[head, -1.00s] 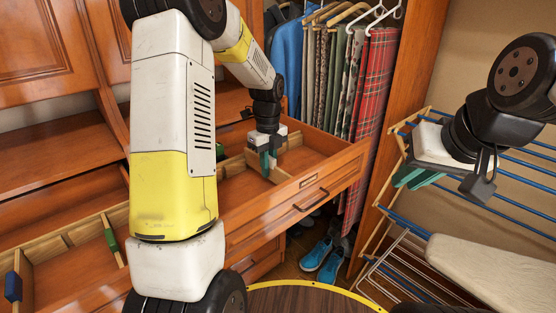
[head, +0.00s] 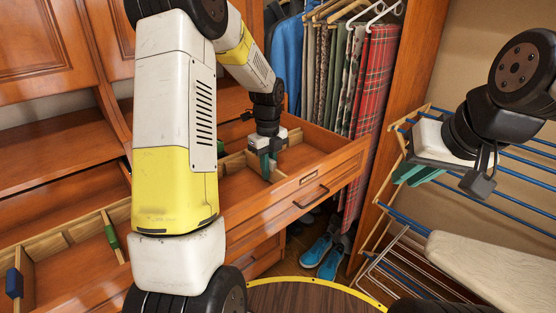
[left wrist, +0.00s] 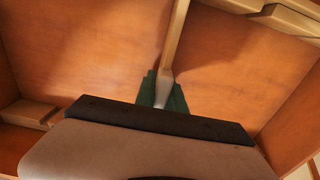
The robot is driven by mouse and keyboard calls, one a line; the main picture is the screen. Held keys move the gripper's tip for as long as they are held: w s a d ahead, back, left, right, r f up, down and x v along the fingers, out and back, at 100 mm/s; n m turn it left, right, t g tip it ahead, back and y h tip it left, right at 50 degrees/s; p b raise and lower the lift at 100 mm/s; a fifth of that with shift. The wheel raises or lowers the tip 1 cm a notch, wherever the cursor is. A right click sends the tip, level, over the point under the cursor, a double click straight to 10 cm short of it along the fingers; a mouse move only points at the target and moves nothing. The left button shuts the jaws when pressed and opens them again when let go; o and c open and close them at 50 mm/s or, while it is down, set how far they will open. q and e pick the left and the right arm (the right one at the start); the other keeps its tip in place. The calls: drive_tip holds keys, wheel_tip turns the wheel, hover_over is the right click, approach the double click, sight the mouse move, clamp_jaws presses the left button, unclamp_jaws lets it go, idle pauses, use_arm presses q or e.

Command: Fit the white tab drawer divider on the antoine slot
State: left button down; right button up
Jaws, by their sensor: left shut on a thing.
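My left gripper (head: 268,165) reaches down into the open drawer (head: 318,160) in the head view. It is shut on the white tab drawer divider, whose white tab (left wrist: 164,88) shows between the green fingers in the left wrist view. The divider's wooden strip (left wrist: 177,35) runs away from the fingers above the drawer floor, towards a slotted wooden rail (left wrist: 282,18). I cannot tell whether its far end sits in a slot. No readable antoine label shows, so I cannot pick out that slot. My right gripper (head: 420,174) hangs at the right, away from the drawer, its opening unclear.
A divider with a green tab (head: 112,237) and one with a blue tab (head: 14,284) stand at the left. A drying rack (head: 400,215) and ironing board (head: 490,262) are at the right.

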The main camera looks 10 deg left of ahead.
idle(0.3)
use_arm(q)
drive_tip(key=c, duration=1.3)
unclamp_jaws()
drive_tip(key=shift+r, duration=3.85)
drive_tip(key=shift+r, duration=0.1)
drive_tip(key=s+r+n+t, duration=0.2)
drive_tip(key=s+r+n, duration=0.1)
drive_tip(key=s+n, duration=0.5)
drive_tip(key=s+d+r+n+t+h, duration=0.1)
drive_tip(key=s+r+n, duration=0.3)
drive_tip(key=s+n, duration=0.4)
drive_tip(key=s+d+r+n+t+h, duration=0.1)
drive_tip(key=s+r+n+t, duration=0.2)
drive_tip(key=s+n, duration=0.5)
drive_tip(key=shift+s+d+r+n, duration=0.1)
drive_tip(key=shift+s+r+n, duration=0.05)
drive_tip(key=shift+r+n, duration=0.45)
